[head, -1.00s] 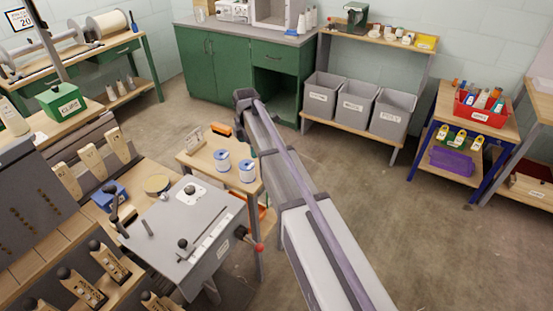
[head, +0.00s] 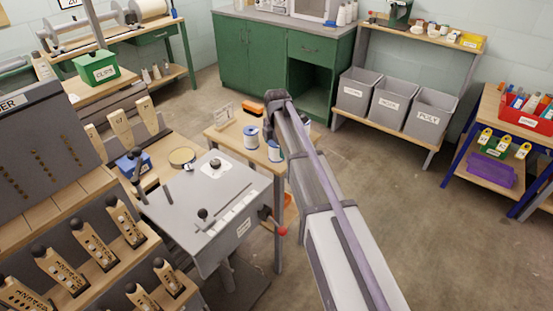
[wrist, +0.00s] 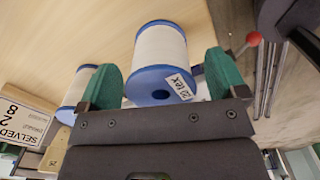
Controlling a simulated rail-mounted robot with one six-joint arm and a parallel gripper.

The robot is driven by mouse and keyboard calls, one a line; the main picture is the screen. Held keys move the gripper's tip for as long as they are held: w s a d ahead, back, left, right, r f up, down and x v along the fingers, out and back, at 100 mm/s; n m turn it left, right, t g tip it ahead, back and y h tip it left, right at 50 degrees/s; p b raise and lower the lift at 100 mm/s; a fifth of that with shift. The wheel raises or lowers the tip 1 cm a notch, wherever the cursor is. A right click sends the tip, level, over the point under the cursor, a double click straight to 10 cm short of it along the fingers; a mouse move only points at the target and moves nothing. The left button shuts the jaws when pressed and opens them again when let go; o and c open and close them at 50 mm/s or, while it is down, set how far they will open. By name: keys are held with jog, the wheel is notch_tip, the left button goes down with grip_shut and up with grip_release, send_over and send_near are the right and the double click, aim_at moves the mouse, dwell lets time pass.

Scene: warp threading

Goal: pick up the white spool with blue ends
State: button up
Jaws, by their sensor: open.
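Two white spools with blue ends stand on a small wooden table (head: 225,139). The left spool (head: 251,140) shows whole in the head view; the right spool (head: 274,151) is partly covered by my arm.
A selvedge sign (wrist: 22,118) is at the left of the wrist view. An orange item (head: 253,108) lies at the table's back. A grey machine with a red-knobbed lever (head: 282,231) stands in front of the table. Open floor (head: 390,190) is to the right.

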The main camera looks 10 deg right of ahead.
jog(key=shift+f, duration=0.5)
jog(key=c, duration=1)
jog(key=shift+c, duration=0.2)
jog(key=shift+r, duration=0.15)
